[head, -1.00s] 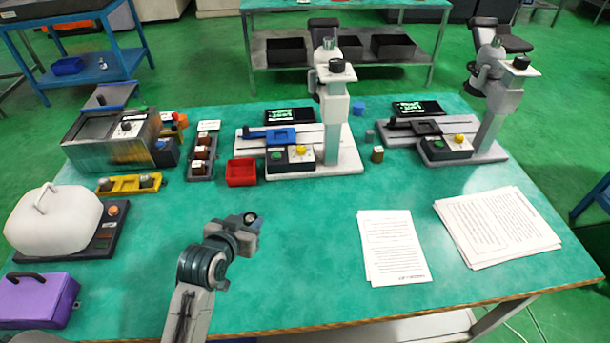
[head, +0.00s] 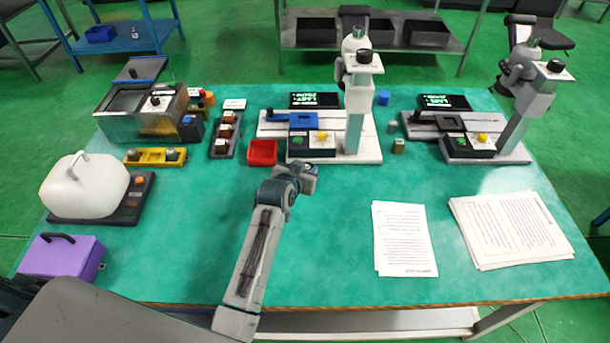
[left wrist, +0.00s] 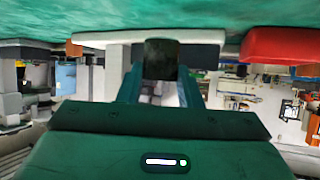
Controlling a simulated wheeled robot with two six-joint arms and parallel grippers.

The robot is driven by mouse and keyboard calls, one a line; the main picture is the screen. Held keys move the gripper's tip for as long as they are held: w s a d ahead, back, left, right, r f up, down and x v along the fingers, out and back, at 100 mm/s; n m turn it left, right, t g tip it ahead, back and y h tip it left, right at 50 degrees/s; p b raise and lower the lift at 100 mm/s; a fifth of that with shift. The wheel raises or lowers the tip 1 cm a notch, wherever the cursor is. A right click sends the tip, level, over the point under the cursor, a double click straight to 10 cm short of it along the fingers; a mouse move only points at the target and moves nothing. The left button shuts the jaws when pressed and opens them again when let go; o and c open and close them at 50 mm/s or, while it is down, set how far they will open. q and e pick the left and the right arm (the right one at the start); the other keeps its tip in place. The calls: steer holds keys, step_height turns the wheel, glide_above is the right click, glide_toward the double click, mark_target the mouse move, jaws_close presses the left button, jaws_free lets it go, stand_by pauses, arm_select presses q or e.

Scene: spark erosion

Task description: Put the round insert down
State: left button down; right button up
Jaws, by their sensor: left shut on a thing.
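My left gripper (head: 309,172) is over the table just in front of the white-based device with the blue part (head: 292,120), to the right of the red tray (head: 262,152). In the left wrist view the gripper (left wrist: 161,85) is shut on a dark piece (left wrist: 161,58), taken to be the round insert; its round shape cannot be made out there. In the head view the piece is not clear behind the gripper. Whether it touches anything below cannot be told. The red tray also shows in the left wrist view (left wrist: 284,46). My right gripper is not in view.
A second similar device (head: 470,148) stands at the right. Paper sheets (head: 404,240) lie on the right front of the green table (head: 330,270). A yellow holder (head: 156,157), a grey rack (head: 224,146) and a white-lidded unit (head: 85,186) stand left. The table's middle front is clear.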

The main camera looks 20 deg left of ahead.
arm_select(q)
steer(key=shift+f+p, duration=0.4)
steer(key=shift+f, duration=1.25)
steer(key=shift+f, duration=0.1)
steer(key=c, duration=1)
jaws_free()
steer(key=shift+s, duration=0.1)
